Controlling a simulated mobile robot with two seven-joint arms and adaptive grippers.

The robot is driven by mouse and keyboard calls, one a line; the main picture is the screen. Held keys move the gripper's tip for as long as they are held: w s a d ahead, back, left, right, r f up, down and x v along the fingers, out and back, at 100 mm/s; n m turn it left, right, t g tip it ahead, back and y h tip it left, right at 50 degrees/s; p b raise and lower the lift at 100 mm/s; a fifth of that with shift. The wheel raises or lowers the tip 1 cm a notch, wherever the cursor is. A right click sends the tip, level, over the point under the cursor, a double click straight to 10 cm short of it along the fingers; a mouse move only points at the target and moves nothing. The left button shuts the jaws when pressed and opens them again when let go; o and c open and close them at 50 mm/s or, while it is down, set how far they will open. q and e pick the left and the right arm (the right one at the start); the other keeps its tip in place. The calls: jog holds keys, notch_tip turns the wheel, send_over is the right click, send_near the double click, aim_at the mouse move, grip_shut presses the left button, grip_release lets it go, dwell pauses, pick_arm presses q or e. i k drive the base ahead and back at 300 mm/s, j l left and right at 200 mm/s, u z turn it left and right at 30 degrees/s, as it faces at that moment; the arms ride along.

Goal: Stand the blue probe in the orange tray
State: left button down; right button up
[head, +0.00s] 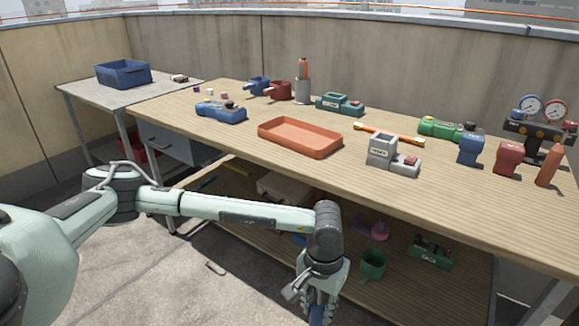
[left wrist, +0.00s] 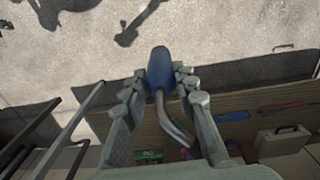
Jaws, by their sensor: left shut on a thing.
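The blue probe has a blue handle (left wrist: 160,68) and a bent grey metal shaft (left wrist: 176,128) in the left wrist view. My left gripper (left wrist: 160,82) is shut on it, with the fingers on either side of the handle. In the head view my left gripper (head: 319,300) points down at the bottom edge, in front of the bench and below its top. A bit of blue (head: 316,314) shows between its fingers; the rest is cut off. The orange tray (head: 300,149) lies flat and empty on the bench top, farther back. My right gripper is not in view.
Beside the tray on the wooden bench (head: 210,148) stand a blue tool (head: 221,112), an orange-tipped bar (head: 390,133) and a grey block-shaped holder (head: 383,150). The lower shelf holds a green mug (head: 372,265) near my gripper.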

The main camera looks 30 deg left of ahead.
aim_at(287, 140)
jog(key=j, duration=0.65)
jog(key=i+j, duration=0.15)
jog(key=j, duration=1.15)
jog(key=i+z, duration=0.05)
jog(key=i, duration=0.05)
